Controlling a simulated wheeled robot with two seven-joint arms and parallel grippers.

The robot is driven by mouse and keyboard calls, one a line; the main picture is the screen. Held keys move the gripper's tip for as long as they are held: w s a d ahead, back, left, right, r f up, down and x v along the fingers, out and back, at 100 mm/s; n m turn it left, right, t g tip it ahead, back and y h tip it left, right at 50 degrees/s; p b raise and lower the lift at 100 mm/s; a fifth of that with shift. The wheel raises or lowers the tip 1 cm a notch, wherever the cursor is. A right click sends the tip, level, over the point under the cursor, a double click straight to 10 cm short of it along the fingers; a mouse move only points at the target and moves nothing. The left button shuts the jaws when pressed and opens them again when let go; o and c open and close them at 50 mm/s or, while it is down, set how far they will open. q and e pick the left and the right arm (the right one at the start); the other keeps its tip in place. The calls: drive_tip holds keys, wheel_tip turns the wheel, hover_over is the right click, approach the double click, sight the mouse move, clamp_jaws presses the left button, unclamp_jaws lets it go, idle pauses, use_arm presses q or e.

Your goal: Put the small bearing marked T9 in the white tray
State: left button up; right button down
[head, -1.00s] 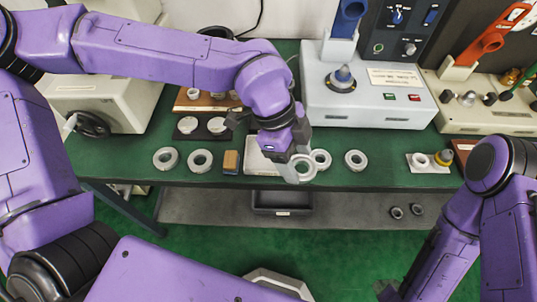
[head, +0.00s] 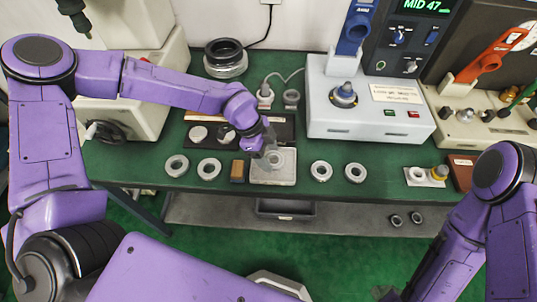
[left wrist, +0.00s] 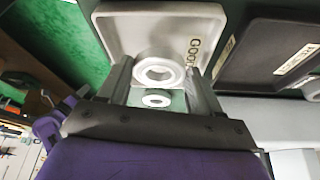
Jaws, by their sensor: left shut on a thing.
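My left gripper (head: 272,150) is shut on a pale grey bearing ring (head: 275,159) and holds it over the white tray (head: 258,180). In the left wrist view the ring (left wrist: 159,70) sits between the two fingers, and the tray (left wrist: 130,25) with a "GOOD" label lies behind it. I cannot tell whether the ring touches the tray floor. No T9 mark is readable on the ring. My right arm is at the right; only a dim, cut-off part of its gripper may show at the bottom edge.
Rings lie left of the tray (head: 209,168) and right of it (head: 321,171). A dark plate with round parts (head: 199,133) and a grey tester (head: 365,120) stand behind. A dark bin (head: 285,208) is below.

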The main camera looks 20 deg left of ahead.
use_arm(q)
wheel_tip(320, 180, down, 2)
drive_tip(key=o, duration=0.9)
drive_tip(key=shift+s, duration=0.1)
drive_tip(key=shift+r, duration=0.1)
drive_tip(key=b+v, duration=0.1)
drive_tip(key=v, duration=1.1)
drive_tip(key=shift+d, duration=0.1)
